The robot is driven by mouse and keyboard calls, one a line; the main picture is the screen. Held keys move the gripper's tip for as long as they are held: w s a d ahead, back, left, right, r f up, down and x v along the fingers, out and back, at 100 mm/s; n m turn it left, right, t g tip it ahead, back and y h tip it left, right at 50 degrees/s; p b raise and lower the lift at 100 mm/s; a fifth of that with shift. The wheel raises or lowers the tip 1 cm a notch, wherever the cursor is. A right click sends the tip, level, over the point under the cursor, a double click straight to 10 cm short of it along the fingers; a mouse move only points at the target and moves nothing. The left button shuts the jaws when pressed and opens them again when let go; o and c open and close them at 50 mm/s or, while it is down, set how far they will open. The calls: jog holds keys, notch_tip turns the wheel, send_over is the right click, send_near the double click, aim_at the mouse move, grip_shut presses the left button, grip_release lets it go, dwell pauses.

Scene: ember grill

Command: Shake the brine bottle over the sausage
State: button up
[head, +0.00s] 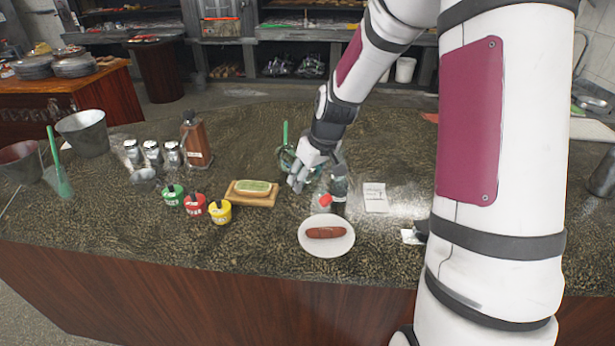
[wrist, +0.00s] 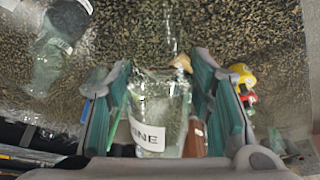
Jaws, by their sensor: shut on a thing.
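My gripper (head: 303,178) is over the counter, beyond and a little left of the plate. In the wrist view my gripper (wrist: 165,105) is shut on a clear glass brine bottle (wrist: 175,105), whose white label shows the letters "INE". The head view does not show the held bottle clearly, and I cannot tell its tilt. The brown sausage (head: 326,232) lies on a white plate (head: 344,246) near the counter's front edge. The sausage is not visible in the wrist view.
A dark bottle (head: 339,186) stands just right of my gripper, with a red piece (head: 325,200) beside it. A wooden board (head: 262,200) with a green-topped block and coloured cups (head: 220,212) lie left. A white card (head: 375,197) lies right.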

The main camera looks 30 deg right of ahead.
notch_tip(320, 180, down, 4)
jog(key=shift+s+r, duration=0.15)
jog(key=r, duration=0.4)
jog(key=shift+w+r, duration=0.1)
jog(key=shift+w, duration=0.2)
jog(key=shift+s, duration=0.3)
jog(key=shift+w+f, duration=0.2)
jog(key=shift+r+p, duration=1.3)
jog(key=shift+r, duration=1.8)
jog(key=shift+w+b, duration=0.1)
jog(key=shift+b, duration=0.25)
